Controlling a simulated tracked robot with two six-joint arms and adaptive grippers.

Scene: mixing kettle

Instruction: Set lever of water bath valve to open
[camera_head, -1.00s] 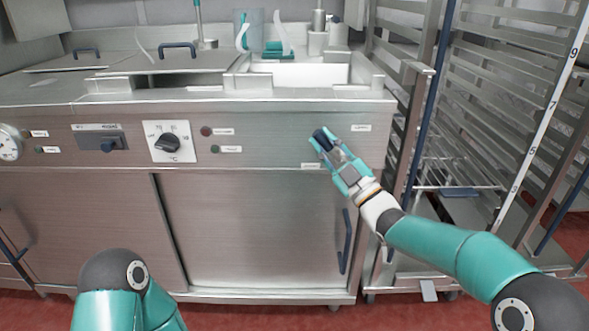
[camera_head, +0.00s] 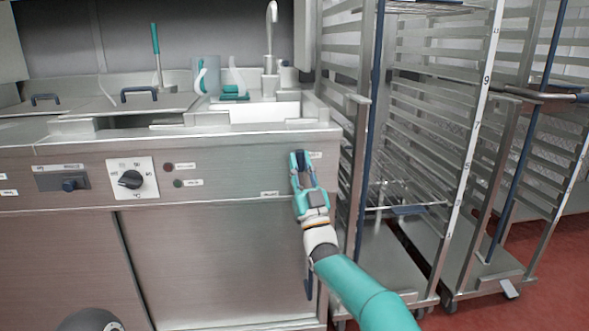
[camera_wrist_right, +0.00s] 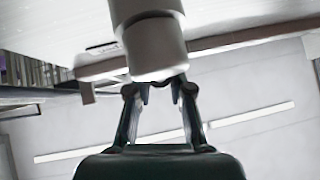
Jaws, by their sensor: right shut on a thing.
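The water bath valve lever (camera_head: 299,160) is a small dark blue handle at the right end of the steel front panel. It points nearly straight up, but its base is hidden behind my gripper. My teal right gripper (camera_head: 302,172) is shut on it, reaching up from below right. In the right wrist view the two fingers (camera_wrist_right: 158,92) meet a pale, blurred cylindrical shape (camera_wrist_right: 148,40); I cannot tell there what it is. My left gripper is out of view.
A sink (camera_head: 265,113) with a tall tap (camera_head: 271,40) is above. Steel tray racks (camera_head: 440,130) stand close on the right. Red floor shows at far right.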

